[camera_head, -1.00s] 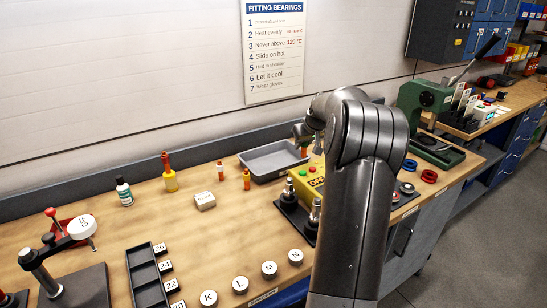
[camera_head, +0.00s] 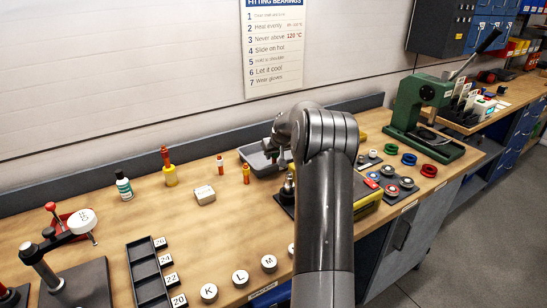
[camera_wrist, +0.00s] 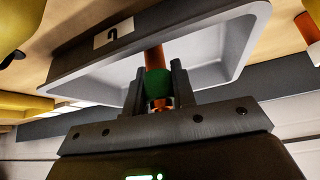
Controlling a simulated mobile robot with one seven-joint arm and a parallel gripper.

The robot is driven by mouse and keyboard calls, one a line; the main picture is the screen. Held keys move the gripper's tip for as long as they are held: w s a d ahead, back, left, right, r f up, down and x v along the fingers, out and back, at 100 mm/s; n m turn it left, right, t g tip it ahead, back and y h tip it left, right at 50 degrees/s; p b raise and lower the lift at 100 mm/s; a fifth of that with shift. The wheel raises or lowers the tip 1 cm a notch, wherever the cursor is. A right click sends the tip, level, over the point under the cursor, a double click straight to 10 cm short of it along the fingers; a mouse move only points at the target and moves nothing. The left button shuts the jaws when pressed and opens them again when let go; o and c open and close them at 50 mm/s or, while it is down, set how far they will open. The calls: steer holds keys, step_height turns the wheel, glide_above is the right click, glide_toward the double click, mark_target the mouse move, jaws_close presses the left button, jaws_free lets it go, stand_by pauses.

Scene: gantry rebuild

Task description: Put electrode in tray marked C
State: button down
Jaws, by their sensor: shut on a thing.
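My gripper (camera_wrist: 157,84) is shut on the electrode (camera_wrist: 154,58), an orange-brown rod with a green band. In the wrist view the electrode lies in front of the grey tray (camera_wrist: 210,50), whose rim carries a white label (camera_wrist: 114,33) with a dark curved letter, seen askew. I cannot tell whether the electrode touches the tray. In the head view the tray (camera_head: 244,157) stands at the back of the bench, its right part hidden behind my arm. My gripper (camera_head: 281,157) is over the tray's right part, small and partly covered.
A green press (camera_head: 428,100) stands at the right.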

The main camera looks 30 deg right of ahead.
steer(key=shift+f, duration=0.5)
steer(key=shift+f, duration=0.15)
steer(key=c, duration=1.2)
jaws_free()
